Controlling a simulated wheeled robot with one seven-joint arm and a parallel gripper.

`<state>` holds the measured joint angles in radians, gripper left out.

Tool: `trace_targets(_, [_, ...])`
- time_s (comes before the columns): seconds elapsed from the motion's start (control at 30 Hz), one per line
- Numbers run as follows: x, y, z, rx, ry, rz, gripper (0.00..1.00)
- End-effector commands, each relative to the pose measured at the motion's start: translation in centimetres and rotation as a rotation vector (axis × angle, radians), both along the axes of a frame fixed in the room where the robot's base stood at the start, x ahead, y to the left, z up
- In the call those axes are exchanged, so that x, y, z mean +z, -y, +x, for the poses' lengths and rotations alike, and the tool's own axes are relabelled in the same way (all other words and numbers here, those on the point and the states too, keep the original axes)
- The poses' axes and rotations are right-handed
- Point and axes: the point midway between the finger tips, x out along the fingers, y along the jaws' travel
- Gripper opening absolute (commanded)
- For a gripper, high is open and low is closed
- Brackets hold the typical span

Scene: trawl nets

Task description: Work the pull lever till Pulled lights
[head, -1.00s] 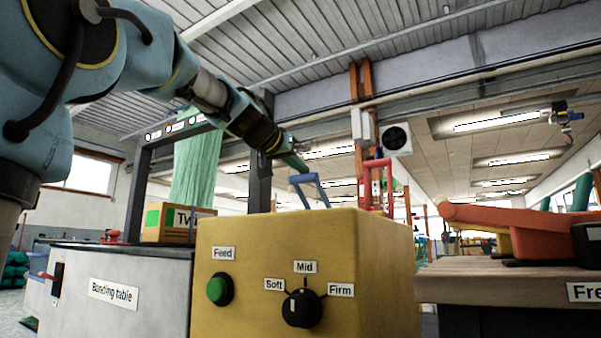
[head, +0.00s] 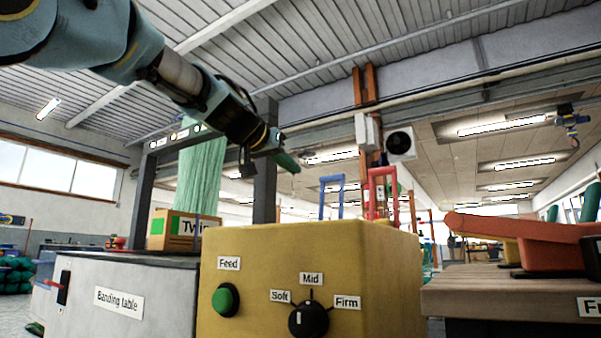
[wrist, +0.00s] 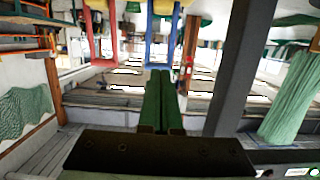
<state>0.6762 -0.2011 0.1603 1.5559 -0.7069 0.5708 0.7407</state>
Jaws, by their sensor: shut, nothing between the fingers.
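Two loop-shaped levers rise behind the top of the yellow box (head: 300,260): a blue lever (head: 322,200) and a red lever (head: 371,195) to its right. Both look upright, and no label on either is readable. In the wrist view, the blue lever (wrist: 149,45) lies just beyond my fingertips and the red lever (wrist: 92,40) is to its left. My gripper (head: 292,165) has green fingers, shut and empty, above and left of the blue lever, apart from it. A row of small lamps (head: 175,136) sits on the dark frame; their labels are too small to read.
The yellow box front has a green Feed button (head: 225,299) and a Soft/Mid/Firm knob (head: 308,319). The banding table (head: 120,285) with a cardboard box (head: 180,230) stands left. A wooden bench (head: 500,290) with an orange object stands right. Dark frame posts (head: 264,165) rise near my arm.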

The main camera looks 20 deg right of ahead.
Motion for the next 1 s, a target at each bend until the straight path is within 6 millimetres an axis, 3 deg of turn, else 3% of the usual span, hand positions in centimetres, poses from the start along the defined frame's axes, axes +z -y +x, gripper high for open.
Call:
trace_targets(0.3, [1.4,-3.2,-2.8,0.0,0.006,-0.008,0.0])
trace_targets(1.0, [1.5,-3.5,-3.0,0.001,0.008,-0.008,0.0])
